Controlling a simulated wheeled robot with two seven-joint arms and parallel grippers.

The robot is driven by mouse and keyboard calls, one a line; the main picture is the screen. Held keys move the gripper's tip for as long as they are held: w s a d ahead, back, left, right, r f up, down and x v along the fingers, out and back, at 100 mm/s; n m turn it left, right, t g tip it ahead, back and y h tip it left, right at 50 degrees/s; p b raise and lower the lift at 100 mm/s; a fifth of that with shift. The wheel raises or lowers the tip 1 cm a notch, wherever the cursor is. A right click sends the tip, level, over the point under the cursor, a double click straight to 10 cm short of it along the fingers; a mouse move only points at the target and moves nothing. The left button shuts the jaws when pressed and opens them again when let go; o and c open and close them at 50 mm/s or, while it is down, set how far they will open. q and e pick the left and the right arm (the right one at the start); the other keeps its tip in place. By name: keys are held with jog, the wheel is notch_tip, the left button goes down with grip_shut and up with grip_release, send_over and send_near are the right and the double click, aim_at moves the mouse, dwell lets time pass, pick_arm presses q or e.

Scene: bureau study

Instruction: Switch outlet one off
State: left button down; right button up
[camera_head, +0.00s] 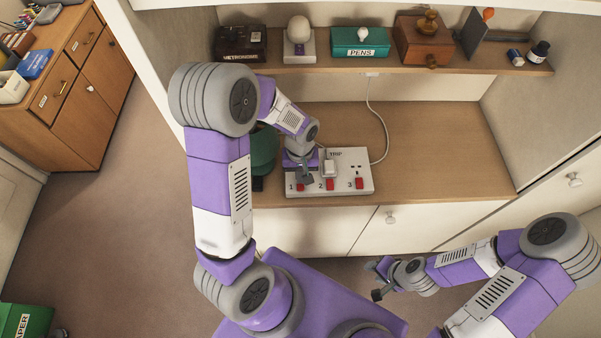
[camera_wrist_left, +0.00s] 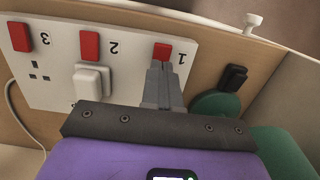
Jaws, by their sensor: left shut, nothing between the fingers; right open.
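The white power strip (camera_head: 345,184) lies on the desk top with red switches numbered 1, 2 and 3. It also shows upside down in the left wrist view (camera_wrist_left: 55,75). The red switch of outlet one (camera_head: 300,187) is at the strip's left end; it also shows in the left wrist view (camera_wrist_left: 162,51). My left gripper (camera_head: 304,178) is shut and empty, its tips at or just over switch one; contact cannot be told. Its fingers partly hide the switch and cover outlet one. A white plug (camera_head: 329,168) sits in outlet two. My right gripper (camera_head: 375,281) is open and empty, in front of the cabinet.
A green object (camera_head: 263,150) stands left of the strip, close to my left gripper, with a small black item (camera_wrist_left: 232,78) beside it. A white cord (camera_head: 383,130) runs up the back wall. The shelf (camera_head: 380,69) above holds several items. The desk top (camera_head: 440,150) right of the strip is clear.

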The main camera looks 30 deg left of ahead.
pick_arm(q)
notch_tip(320, 180, up, 12)
jog(key=w+a+p, duration=0.1)
jog(key=shift+w, duration=0.25)
dwell(0.5)
